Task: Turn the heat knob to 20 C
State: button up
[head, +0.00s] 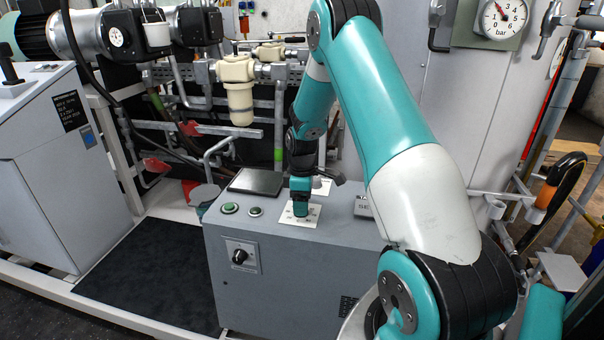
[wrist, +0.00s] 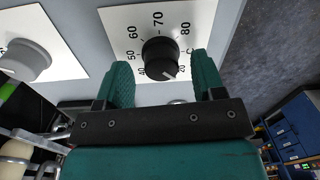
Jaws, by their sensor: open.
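The heat knob (wrist: 160,57) is a round black knob on a white dial plate (wrist: 202,18) marked with 20, 40, 50, 60, 70, 80 and a C. A small light mark on the knob faces down and right in the wrist view, close to the 20; I cannot tell if it lines up exactly. My gripper (head: 300,208) points down onto the plate on top of the grey cabinet (head: 290,252). Its two green fingers are open, one on each side of the knob in the wrist view. In the head view the gripper hides the knob.
A grey knob (wrist: 25,60) on another white plate lies to the left in the wrist view. The cabinet also carries a green button (head: 230,208), a dark flat panel (head: 257,182) and a front knob (head: 239,256). Pipes and a cream filter (head: 238,90) stand behind it.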

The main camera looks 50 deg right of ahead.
notch_tip(320, 180, up, 16)
jog(key=b, duration=0.1)
jog(key=shift+w+d, duration=0.15)
jog(key=shift+d, duration=0.1)
jog(key=shift+f, duration=0.1)
jog(key=s+a+r+t+y, duration=0.1)
jog(key=s+a+r, duration=0.2)
jog(key=a, duration=0.8)
jog(key=s+a+r, duration=0.2)
jog(key=s+a, duration=0.1)
jog(key=a, duration=0.7)
jog(key=s+a+y, duration=0.2)
jog(key=s+a, duration=1.3)
jog(key=s, duration=0.2)
jog(key=shift+r+g+y, duration=0.4)
jog(key=shift+r, duration=0.05)
jog(key=shift+s, duration=0.1)
